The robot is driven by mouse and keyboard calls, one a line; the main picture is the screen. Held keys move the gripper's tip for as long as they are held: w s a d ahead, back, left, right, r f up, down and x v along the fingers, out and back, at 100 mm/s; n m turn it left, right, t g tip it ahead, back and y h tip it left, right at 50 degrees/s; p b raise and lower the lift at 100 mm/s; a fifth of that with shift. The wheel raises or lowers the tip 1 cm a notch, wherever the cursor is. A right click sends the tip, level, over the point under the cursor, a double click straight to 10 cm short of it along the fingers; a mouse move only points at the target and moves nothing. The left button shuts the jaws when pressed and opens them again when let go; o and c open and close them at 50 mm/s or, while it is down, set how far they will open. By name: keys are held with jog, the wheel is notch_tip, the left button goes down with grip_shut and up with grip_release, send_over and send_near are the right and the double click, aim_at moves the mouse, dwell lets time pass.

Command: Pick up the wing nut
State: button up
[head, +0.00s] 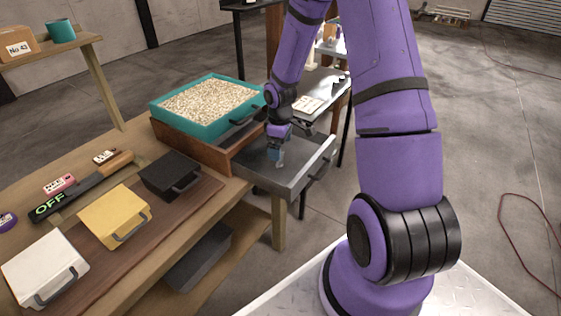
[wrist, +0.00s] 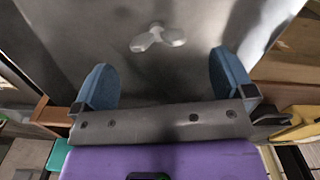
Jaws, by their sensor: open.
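The wing nut (wrist: 146,42) is a small pale-metal piece with rounded lobes, lying on the grey floor of the open drawer (wrist: 80,30). In the head view the drawer (head: 255,167) is pulled out from a wooden housing on the bench. My gripper (head: 276,154) is down inside the drawer. In the wrist view my gripper (wrist: 163,62) has its two blue fingers wide apart with nothing between them. The wing nut lies just beyond the fingertips, roughly midway between them, apart from both. A small pale spot beside the gripper in the head view is too small to identify surely.
Drawer walls surround my gripper closely. A teal tray of pale granules (head: 207,103) sits on the wooden housing behind left. Black (head: 170,174), yellow (head: 113,215) and white (head: 44,268) handled boxes stand on the bench at left, near an OFF sign (head: 47,207).

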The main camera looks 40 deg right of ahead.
jog(key=shift+w+d+f, duration=0.1)
jog(key=shift+w+f, duration=0.05)
jog(key=shift+f, duration=3.05)
jog(key=c, duration=1)
